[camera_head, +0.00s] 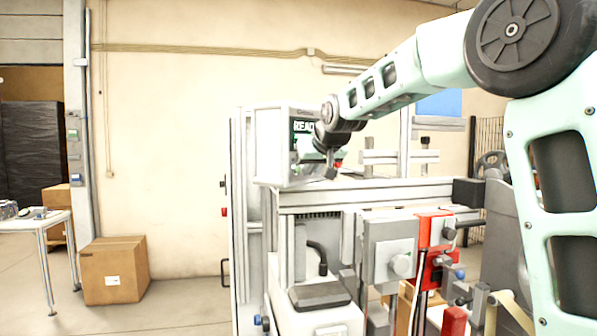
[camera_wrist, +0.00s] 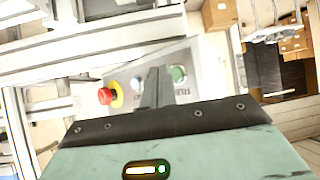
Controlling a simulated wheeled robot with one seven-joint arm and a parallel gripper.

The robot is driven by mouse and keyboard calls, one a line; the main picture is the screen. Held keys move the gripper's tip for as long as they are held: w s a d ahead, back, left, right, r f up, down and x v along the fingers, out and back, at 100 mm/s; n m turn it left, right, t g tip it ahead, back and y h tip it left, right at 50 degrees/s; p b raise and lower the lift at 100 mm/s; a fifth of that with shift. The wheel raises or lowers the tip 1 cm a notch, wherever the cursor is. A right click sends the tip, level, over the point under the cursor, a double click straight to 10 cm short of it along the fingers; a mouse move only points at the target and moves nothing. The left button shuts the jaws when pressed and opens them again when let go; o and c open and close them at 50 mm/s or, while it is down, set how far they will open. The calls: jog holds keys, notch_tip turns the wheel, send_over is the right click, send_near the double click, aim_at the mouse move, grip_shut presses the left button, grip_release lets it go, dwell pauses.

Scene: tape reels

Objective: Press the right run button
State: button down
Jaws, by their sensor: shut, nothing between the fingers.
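In the wrist view, a grey control panel (camera_wrist: 194,58) carries a green button (camera_wrist: 178,74), a pale blue-white button (camera_wrist: 137,82) and a red mushroom button (camera_wrist: 105,96) on a yellow ring. No run label is readable, though part of some lettering shows on the panel. My gripper (camera_wrist: 158,70) is shut and empty. Its fingers cover part of the panel between the green and blue-white buttons; contact cannot be told.
A white box (camera_head: 272,150) with a lit screen (camera_head: 302,127) stands on the machine frame (camera_head: 395,192) behind my gripper. Red and grey machine units (camera_head: 392,255) sit below at the right.

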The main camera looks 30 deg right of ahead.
dwell(0.4)
jog(key=shift+w+a, duration=0.15)
jog(key=shift+w, duration=0.25)
jog(key=shift+w+a, duration=0.15)
jog(key=shift+w, duration=0.2)
dwell(0.6)
jog(key=shift+s, duration=0.15)
jog(key=shift+s+d, duration=0.25)
jog(key=shift+s, duration=0.35)
jog(key=shift+s+d+b, duration=0.3)
jog(key=shift+s+b, duration=0.15)
jog(key=shift+s, duration=0.35)
jog(key=shift+s+d+b, duration=0.35)
jog(key=shift+s+b, duration=0.15)
jog(key=shift+s, duration=0.25)
jog(key=shift+s+d+b, duration=0.3)
jog(key=shift+s+b, duration=0.15)
jog(key=shift+s, duration=0.35)
